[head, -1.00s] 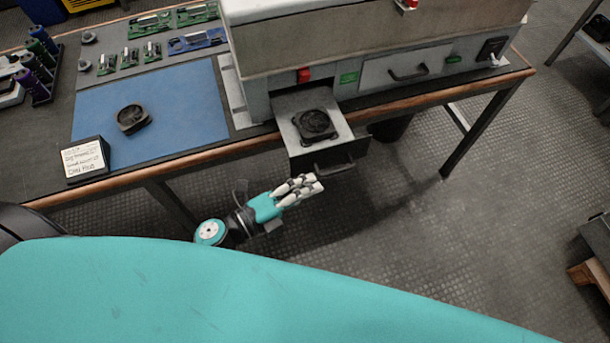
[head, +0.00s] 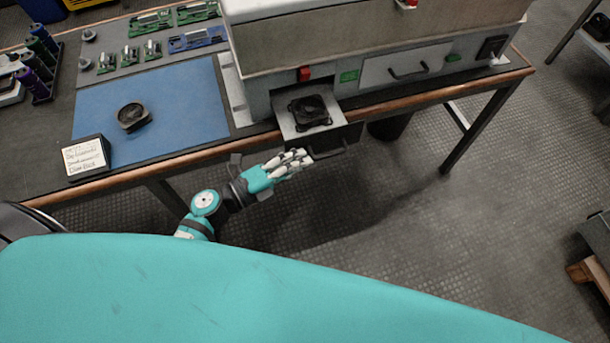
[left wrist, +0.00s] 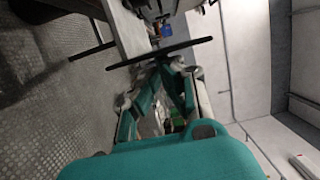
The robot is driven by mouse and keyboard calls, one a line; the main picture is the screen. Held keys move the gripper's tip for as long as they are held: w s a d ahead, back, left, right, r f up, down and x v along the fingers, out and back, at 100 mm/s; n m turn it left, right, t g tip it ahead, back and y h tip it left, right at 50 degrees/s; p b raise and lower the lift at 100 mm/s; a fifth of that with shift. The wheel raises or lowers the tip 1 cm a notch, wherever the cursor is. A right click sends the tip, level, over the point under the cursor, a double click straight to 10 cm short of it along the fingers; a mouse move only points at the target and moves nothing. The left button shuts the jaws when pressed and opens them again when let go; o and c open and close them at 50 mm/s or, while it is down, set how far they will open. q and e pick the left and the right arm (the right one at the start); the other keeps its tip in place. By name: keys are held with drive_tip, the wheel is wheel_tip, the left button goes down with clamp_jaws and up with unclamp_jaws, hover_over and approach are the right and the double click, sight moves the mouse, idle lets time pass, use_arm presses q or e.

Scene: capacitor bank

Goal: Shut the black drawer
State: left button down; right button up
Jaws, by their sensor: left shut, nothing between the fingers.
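The black drawer (head: 345,137) sticks partly out of the front of the machine, its dark front and handle facing me. A black fan (head: 309,111) lies in its light grey tray. My left gripper (head: 303,159) is shut and empty, its fingertips at the left part of the drawer front, by the handle; I cannot tell if they touch. In the left wrist view, my left gripper (left wrist: 170,75) points at a thin dark edge (left wrist: 160,54) that looks like the drawer front. My right gripper is out of view.
The machine (head: 380,45) stands on a workbench with a wooden edge (head: 440,96). A closed grey drawer (head: 405,68) is to the right. The floor in front is clear.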

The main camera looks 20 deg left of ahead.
sight(290, 103)
use_arm(q)
drive_tip(key=w+a+b, duration=0.1)
drive_tip(key=w+a, duration=0.1)
drive_tip(key=w, duration=0.2)
drive_tip(key=w+a+b, duration=0.1)
drive_tip(key=w+a, duration=0.2)
drive_tip(key=w, duration=0.1)
drive_tip(key=w+a+b, duration=0.1)
drive_tip(key=w+a, duration=0.2)
drive_tip(key=w, duration=0.1)
drive_tip(key=shift+f, duration=0.1)
drive_tip(key=shift+w+a, duration=0.5)
drive_tip(key=shift+w, duration=0.05)
drive_tip(key=shift+r, duration=0.2)
